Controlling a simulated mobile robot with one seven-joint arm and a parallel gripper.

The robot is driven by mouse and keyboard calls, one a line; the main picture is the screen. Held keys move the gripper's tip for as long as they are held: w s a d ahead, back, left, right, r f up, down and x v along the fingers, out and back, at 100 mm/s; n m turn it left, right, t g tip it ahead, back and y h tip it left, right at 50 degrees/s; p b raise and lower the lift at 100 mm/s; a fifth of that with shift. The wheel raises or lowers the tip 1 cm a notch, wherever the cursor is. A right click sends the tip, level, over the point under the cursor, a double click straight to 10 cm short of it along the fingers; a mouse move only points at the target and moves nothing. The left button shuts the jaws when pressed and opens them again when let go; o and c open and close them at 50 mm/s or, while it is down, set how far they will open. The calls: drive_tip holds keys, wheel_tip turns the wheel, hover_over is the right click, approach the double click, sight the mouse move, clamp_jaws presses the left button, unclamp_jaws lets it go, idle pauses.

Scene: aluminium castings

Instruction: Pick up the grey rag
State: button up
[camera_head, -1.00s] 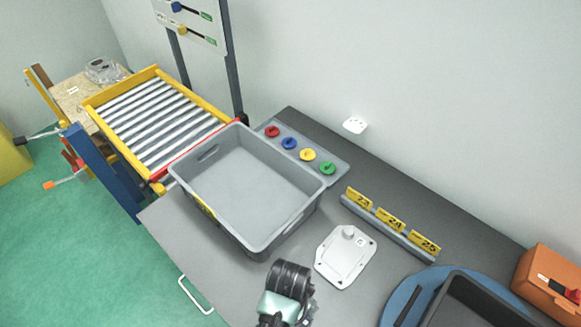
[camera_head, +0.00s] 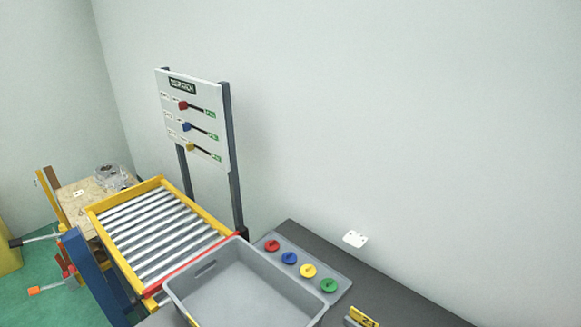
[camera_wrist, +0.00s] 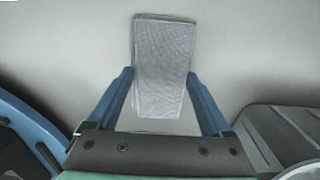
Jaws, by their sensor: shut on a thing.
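The grey rag (camera_wrist: 162,62) is a flat, folded, woven cloth in the wrist view. My gripper (camera_wrist: 162,88) has its two blue fingers on either side of the rag and is shut on it. The rag stands up between the fingers and reaches beyond their tips. The head view now shows neither the rag nor my gripper.
In the head view a grey bin (camera_head: 176,290) stands on the dark bench (camera_head: 395,285), beside a plate with coloured knobs (camera_head: 316,268). A roller conveyor (camera_head: 112,218) and a lever board (camera_head: 197,90) are behind. A blue round edge (camera_wrist: 28,125) shows left in the wrist view.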

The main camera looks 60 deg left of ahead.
wheel_tip(320, 180, up, 10)
drive_tip(key=shift+b, duration=0.35)
idle(0.4)
